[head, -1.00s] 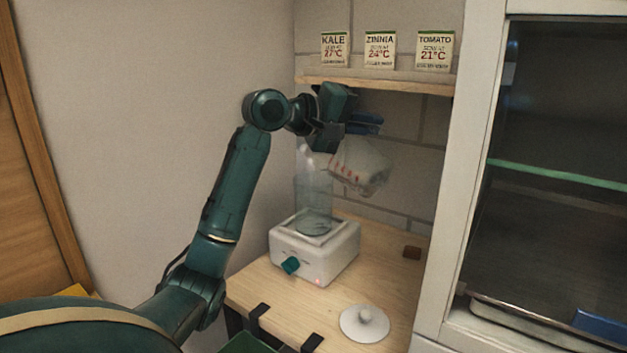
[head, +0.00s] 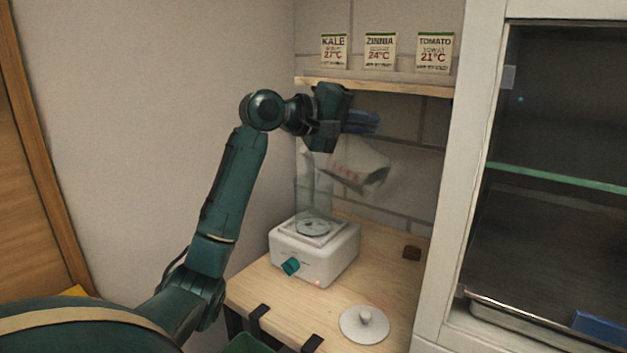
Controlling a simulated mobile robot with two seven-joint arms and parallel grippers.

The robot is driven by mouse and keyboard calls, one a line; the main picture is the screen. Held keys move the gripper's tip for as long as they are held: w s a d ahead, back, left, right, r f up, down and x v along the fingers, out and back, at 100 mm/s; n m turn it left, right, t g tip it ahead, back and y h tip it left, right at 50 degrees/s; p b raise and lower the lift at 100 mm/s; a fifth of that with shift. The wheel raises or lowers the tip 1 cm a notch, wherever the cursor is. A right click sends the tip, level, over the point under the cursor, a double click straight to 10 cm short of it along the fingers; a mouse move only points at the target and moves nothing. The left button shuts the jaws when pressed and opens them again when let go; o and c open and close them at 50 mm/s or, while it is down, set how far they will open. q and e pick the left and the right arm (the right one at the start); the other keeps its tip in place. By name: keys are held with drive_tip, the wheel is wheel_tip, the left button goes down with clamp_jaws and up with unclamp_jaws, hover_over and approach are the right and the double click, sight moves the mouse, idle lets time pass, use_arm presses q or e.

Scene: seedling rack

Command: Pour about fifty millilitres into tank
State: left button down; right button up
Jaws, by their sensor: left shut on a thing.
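My left gripper (head: 345,122) is shut on the blue handle (head: 363,121) of a translucent measuring jug (head: 362,166) with red marks. The jug is tilted and hangs below the gripper, its left end close to the upper part of the clear tank (head: 314,185). I cannot make out a stream or the liquid level. The tank stands upright and open on a white base unit (head: 313,254) with a teal knob (head: 290,266) and a small red light. A round white lid (head: 364,325) lies on the bench in front. My right gripper is not in view.
A shelf (head: 375,84) with three seed cards runs just above the gripper. A small brown block (head: 411,253) lies on the wooden bench (head: 262,288). A glass-fronted cabinet (head: 560,170) stands on the right; a wall is on the left.

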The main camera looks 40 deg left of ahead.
sight(384, 157)
use_arm(q)
drive_tip(key=shift+a+r+n+p, duration=0.3)
drive_tip(key=shift+a, duration=0.25)
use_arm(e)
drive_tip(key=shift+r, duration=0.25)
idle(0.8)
use_arm(q)
drive_tip(key=shift+d+f+b, duration=0.4)
drive_tip(key=shift+d+b, duration=0.05)
drive_tip(key=shift+b, duration=0.05)
drive_tip(key=d+f+m, duration=0.1)
drive_tip(key=d+f, duration=0.1)
drive_tip(key=d+f+m+g+y+p, duration=0.1)
drive_tip(key=d+m, duration=0.1)
drive_tip(key=shift+d+f, duration=0.1)
drive_tip(key=shift+f, duration=0.25)
drive_tip(key=shift+s+d+m+y+p, duration=0.1)
drive_tip(key=shift+d+m+y+p, duration=0.1)
drive_tip(key=shift+m+y+p, duration=0.5)
drive_tip(key=shift+d+f+p, duration=0.2)
drive_tip(key=shift+p, duration=0.2)
drive_tip(key=shift+f, duration=0.1)
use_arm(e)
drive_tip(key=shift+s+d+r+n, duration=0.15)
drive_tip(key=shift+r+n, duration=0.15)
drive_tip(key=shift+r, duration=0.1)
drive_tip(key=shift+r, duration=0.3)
